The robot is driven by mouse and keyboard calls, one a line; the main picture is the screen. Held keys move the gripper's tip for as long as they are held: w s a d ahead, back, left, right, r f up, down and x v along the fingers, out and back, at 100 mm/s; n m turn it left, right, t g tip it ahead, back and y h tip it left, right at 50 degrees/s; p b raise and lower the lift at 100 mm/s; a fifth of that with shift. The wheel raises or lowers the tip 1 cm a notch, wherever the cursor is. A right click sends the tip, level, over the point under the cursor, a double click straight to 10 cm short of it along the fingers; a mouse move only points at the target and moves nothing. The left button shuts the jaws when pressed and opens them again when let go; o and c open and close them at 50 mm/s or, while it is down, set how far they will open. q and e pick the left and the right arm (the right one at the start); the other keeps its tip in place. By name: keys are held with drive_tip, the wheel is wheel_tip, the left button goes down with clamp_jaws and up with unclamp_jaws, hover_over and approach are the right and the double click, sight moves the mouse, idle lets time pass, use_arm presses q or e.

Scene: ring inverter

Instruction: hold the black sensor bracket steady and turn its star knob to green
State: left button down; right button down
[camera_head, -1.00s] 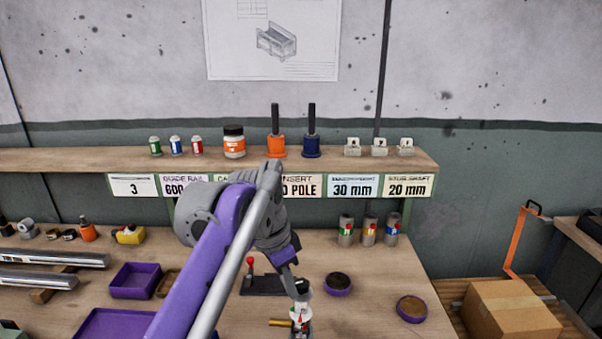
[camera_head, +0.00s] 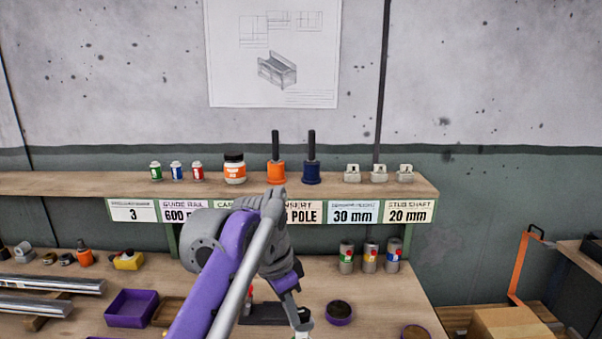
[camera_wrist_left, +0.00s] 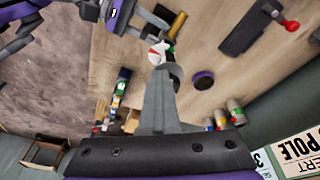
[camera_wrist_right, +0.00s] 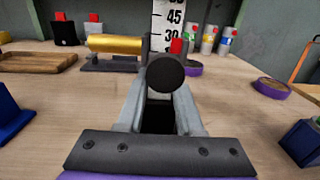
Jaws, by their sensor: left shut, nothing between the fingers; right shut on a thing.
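The sensor bracket's dark body (camera_wrist_left: 153,22) shows near the top of the left wrist view. A round disc with red, white and green parts (camera_wrist_left: 158,54) is beside it. My left gripper (camera_wrist_left: 170,68) is shut and empty, its tips right at the disc, partly covering it; I cannot tell if they touch. In the head view the left gripper (camera_head: 302,322) points down at the lower edge. In the right wrist view my right gripper (camera_wrist_right: 165,90) is shut on a round black part of the bracket (camera_wrist_right: 165,73). The star knob is not clearly distinguishable.
A black base with a red-knobbed lever (camera_wrist_left: 289,23) and a dark-topped purple bowl (camera_head: 339,312) are nearby. Several labelled cans (camera_head: 369,256) stand behind. A gold cylinder (camera_wrist_right: 115,45) is left of the bracket in the right wrist view. Purple tray (camera_head: 131,308) is at left.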

use_arm(q)
drive_tip(key=shift+w+a+f, duration=0.1)
drive_tip(key=shift+w+a, duration=0.05)
drive_tip(key=shift+w, duration=0.2)
drive_tip(key=shift+w+a, duration=0.2)
drive_tip(key=shift+w, duration=0.1)
drive_tip(key=shift+w, duration=0.25)
idle(0.3)
drive_tip(key=shift+a, duration=0.1)
drive_tip(key=d+v, duration=0.1)
drive_tip(key=v, duration=0.5)
drive_tip(key=shift+w+a, duration=0.2)
drive_tip(key=shift+a, duration=0.05)
